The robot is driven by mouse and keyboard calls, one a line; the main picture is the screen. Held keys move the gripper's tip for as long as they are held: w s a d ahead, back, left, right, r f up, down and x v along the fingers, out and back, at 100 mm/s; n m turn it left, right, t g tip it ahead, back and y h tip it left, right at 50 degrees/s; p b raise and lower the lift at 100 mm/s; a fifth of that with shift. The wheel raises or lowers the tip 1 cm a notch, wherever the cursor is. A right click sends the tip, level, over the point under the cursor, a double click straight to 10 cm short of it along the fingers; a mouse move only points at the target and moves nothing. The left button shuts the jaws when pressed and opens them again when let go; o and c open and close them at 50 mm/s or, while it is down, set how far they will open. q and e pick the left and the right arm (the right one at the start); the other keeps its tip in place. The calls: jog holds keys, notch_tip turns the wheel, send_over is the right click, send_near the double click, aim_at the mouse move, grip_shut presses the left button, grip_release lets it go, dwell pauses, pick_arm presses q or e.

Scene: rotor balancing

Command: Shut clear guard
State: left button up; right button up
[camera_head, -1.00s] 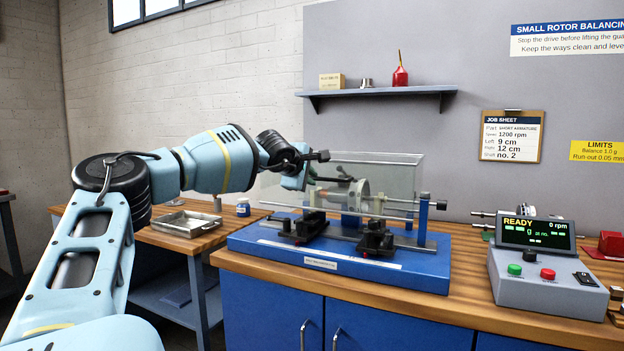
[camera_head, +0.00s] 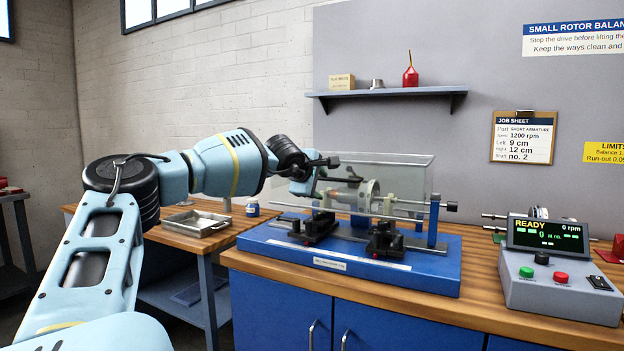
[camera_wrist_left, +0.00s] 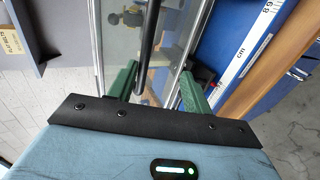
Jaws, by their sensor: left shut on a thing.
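The clear guard (camera_head: 405,173) is a see-through box-like cover at the back of the blue balancing machine (camera_head: 345,264), around and behind the rotor (camera_head: 372,194). My left gripper (camera_head: 327,182) is at the guard's left front side, shut on its dark handle bar. In the left wrist view the bar (camera_wrist_left: 149,45) runs between the green fingers (camera_wrist_left: 158,88), with a clear framed pane (camera_wrist_left: 120,40) beyond. How far the guard stands open is hard to tell. My right gripper is not in view.
The control box (camera_head: 560,285) showing READY and 0 rpm stands right of the machine. A metal tray (camera_head: 196,224) and a small blue jar (camera_head: 252,208) are at the left. A shelf (camera_head: 390,93) hangs on the wall behind.

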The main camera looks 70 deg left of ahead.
pick_arm(q)
jog(key=b+v, duration=0.1)
jog(key=v, duration=0.6)
jog(key=shift+s+d, duration=0.15)
jog(key=shift+s, duration=0.1)
jog(key=shift+r, duration=0.2)
